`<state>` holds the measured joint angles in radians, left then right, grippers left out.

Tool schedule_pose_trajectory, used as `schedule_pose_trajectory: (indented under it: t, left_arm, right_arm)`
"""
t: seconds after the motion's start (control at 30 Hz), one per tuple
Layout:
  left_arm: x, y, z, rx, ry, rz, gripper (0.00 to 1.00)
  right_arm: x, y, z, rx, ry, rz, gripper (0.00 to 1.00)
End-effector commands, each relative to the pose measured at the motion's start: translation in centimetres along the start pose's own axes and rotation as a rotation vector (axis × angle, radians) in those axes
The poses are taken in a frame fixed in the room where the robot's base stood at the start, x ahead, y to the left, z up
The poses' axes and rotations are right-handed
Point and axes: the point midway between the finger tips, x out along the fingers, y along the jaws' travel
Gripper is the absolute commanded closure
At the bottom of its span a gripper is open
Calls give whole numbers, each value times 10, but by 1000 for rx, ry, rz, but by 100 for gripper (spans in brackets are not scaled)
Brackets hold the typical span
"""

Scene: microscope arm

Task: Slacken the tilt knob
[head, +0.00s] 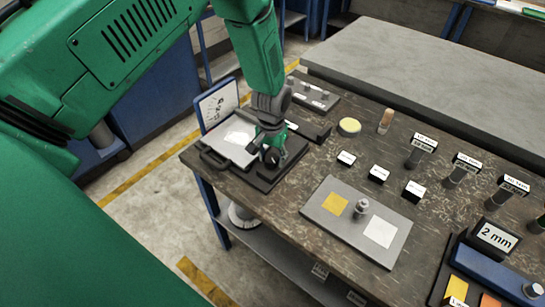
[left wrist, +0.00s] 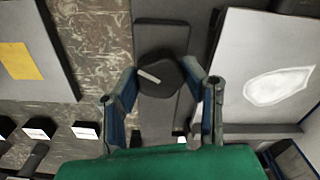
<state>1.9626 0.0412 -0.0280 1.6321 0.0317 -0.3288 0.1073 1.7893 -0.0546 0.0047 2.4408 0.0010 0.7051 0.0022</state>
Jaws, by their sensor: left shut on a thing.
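The tilt knob (left wrist: 158,76) is black with a pale line on top. It sits between the two fingertips of my left gripper (left wrist: 160,71) in the left wrist view, and the fingers are shut on its sides. In the head view, my left gripper (head: 268,138) points down at the dark knob (head: 272,157), which is partly hidden by the fingers. The knob belongs to a dark stand (head: 262,182) on the near left part of the bench. My right gripper is not in view.
A grey plate (head: 228,147) with a white patch lies just left of the stand, near a sign (head: 217,103). To the right, a grey board (head: 315,207) carries yellow and white squares and a metal post. Small labelled blocks (head: 378,174) and a yellow-topped disc (head: 349,127) stand behind it.

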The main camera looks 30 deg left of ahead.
Motion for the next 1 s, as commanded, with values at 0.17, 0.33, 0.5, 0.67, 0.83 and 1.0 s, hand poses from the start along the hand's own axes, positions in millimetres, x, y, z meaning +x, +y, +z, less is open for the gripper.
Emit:
schedule_pose_trajectory:
  t: [0.17, 0.33, 0.5, 0.67, 0.83, 1.0]
  left_arm:
    - [-3, 0, -4, -138, 11, 0, 91]
    - [-3, 0, -5, -239, 12, 1, 91]
    - [-3, 0, -5, -305, 12, 2, 91]
    - [-3, 0, -5, -337, 13, 3, 91]
    - [-3, 0, -5, -348, 13, 3, 91]
    - [-3, 0, -5, -348, 14, 3, 91]
  right_arm:
    - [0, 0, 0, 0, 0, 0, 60]
    - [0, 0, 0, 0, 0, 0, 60]
    - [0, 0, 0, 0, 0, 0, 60]
    - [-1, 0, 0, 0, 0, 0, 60]
    - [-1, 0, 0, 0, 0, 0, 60]
    - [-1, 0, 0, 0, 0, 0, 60]
